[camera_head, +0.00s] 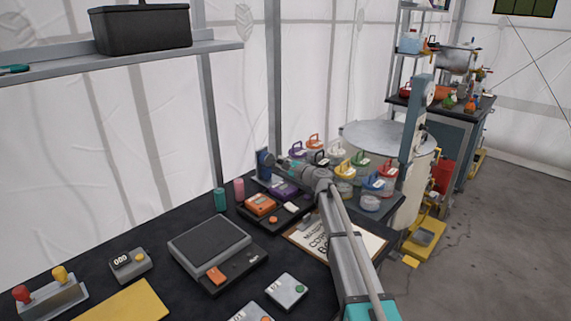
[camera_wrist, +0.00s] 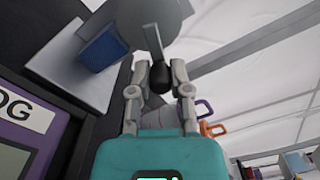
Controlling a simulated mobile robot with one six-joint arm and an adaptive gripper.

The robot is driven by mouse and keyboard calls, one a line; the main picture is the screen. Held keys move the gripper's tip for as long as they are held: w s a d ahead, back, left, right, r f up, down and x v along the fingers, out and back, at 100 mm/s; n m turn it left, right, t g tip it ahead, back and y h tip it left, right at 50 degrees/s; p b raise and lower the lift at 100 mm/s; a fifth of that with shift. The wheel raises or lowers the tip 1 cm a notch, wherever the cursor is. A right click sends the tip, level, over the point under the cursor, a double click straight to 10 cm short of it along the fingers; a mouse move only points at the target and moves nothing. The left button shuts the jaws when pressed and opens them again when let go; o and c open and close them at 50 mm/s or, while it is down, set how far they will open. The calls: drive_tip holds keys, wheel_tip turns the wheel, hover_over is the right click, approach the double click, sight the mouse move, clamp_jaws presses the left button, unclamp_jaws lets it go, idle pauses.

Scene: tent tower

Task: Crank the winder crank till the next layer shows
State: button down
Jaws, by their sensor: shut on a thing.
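In the wrist view, my gripper (camera_wrist: 160,77) is shut on the dark knob of the winder crank (camera_wrist: 153,42), one finger on each side. The crank's grey arm runs up from the knob toward a round grey body (camera_wrist: 130,18). A blue block (camera_wrist: 103,48) sits beside that body on a light grey plate (camera_wrist: 70,62). In the head view, my gripper (camera_head: 274,161) is at the far end of the bench, and my arm hides most of the winder. The crank cannot be made out there, and I cannot tell which layer shows.
A purple device (camera_wrist: 30,125) with a partly visible label stands close at left in the wrist view. Several lidded jars (camera_head: 372,184) stand right of my arm. An orange device (camera_head: 260,204), a clipboard (camera_head: 370,241) and a black scale (camera_head: 210,246) lie nearer on the bench.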

drive_tip(key=m, duration=0.1)
drive_tip(key=f+m, duration=0.1)
drive_tip(key=m, duration=0.1)
drive_tip(key=s+a+m+b, duration=0.1)
drive_tip(key=m, duration=0.1)
drive_tip(key=shift+f, duration=0.25)
idle(0.4)
drive_tip(key=c, duration=0.6)
unclamp_jaws()
drive_tip(key=shift+o, duration=0.2)
drive_tip(key=shift+d, duration=0.1)
drive_tip(key=shift+d, duration=0.1)
drive_tip(key=v, duration=1.1)
drive_tip(key=shift+s+d, duration=0.2)
drive_tip(key=shift+s, duration=0.05)
